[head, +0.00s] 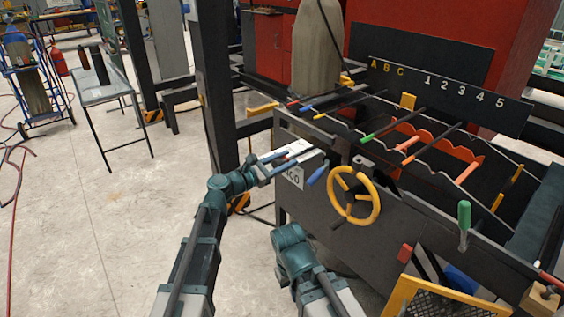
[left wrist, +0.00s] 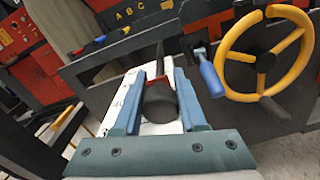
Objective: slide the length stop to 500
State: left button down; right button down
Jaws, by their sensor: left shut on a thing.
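My left gripper (head: 287,163) is at the white scale strip (head: 306,147) on the left end of the dark bench. In the left wrist view my left gripper (left wrist: 164,78) has its two blue-green fingers on either side of a dark round knob (left wrist: 160,103), which looks like the length stop's knob, and it is shut on it. A small red part shows just beyond the knob. The white strip (left wrist: 128,100) runs beneath the fingers. A plate that seems to read 400 (head: 293,177) hangs below the strip. My right gripper is not in view; only part of my right arm shows.
A blue-handled lever (head: 317,174) is close to the right of my left gripper, with a yellow handwheel (head: 355,196) beyond it. A green-handled lever (head: 464,215) stands farther right. Coloured bars lie across the bench.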

pick_arm(q)
jog(key=shift+c, duration=2.3)
grip_release()
jog(key=shift+s+a, duration=0.1)
jog(key=v, duration=1.3)
jog(key=shift+s+a, duration=0.2)
jog(key=shift+a, duration=0.05)
jog(key=shift+a, duration=0.1)
